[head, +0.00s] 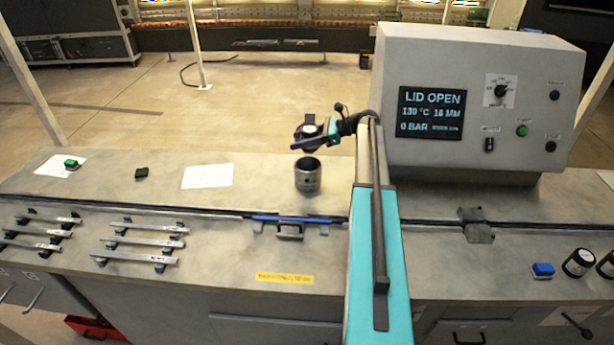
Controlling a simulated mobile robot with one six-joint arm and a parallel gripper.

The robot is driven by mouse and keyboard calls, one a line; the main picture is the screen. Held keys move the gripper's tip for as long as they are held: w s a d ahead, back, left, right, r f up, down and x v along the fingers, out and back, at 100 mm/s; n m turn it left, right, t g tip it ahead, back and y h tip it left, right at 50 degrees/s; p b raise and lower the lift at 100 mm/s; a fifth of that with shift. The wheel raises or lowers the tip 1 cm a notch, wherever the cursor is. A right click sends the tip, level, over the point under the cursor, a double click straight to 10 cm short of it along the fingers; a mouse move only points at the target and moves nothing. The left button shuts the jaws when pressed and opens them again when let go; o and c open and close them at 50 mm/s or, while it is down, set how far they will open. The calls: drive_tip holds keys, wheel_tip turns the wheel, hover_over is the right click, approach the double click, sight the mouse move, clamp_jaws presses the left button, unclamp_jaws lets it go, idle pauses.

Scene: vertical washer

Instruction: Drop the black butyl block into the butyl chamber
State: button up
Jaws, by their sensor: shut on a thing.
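A metal cylinder with a dark open top (308,178), which looks like the butyl chamber, stands upright on the bench left of my arm. My gripper (306,138) is just above and behind its mouth in the picture, apart from it. The gripper is shut on a small dark thing, which fits the black butyl block; its outline blends with the dark fingers and is hard to make out. A separate small black piece (141,173) lies flat on the bench at the left.
A grey control box (470,95) at the right reads LID OPEN. A blue-edged latch (290,228) sits at the front. My teal arm crosses the bench.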

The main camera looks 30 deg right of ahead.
drive_tip(key=shift+f+b, duration=1)
drive_tip(key=shift+f, duration=1)
drive_tip(key=o, duration=1.3)
drive_tip(key=shift+o, duration=0.2)
drive_tip(key=shift+d+r, duration=0.1)
drive_tip(key=shift+r, duration=0.1)
